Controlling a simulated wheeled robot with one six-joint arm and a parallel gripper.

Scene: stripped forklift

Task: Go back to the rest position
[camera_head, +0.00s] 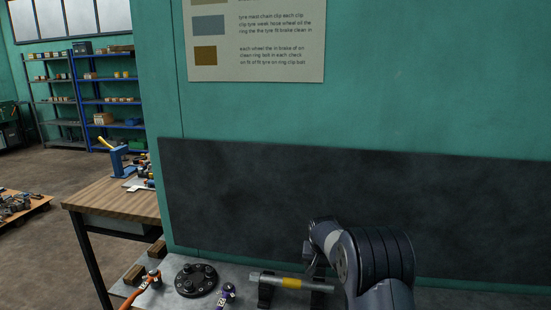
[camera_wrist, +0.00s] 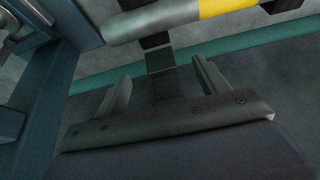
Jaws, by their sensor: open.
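My gripper (camera_wrist: 160,77) is open, with its two fingers apart and nothing between them in the wrist view. A silver rod with a yellow band (camera_head: 291,283) lies across dark supports on the grey bench top in the head view. The rod also shows at the top of the wrist view (camera_wrist: 160,20), beyond my fingertips. In the head view my arm fills the lower right and my gripper (camera_head: 311,266) is just above the right part of the rod. The exact gap to the rod cannot be told.
On the grey bench, a black round flange (camera_head: 196,280) stands left of the rod, with an orange-handled tool (camera_head: 147,285) and a purple-handled tool (camera_head: 226,294) nearby. A dark panel (camera_head: 240,205) on the green wall stands close behind. A wooden table (camera_head: 115,198) is at left.

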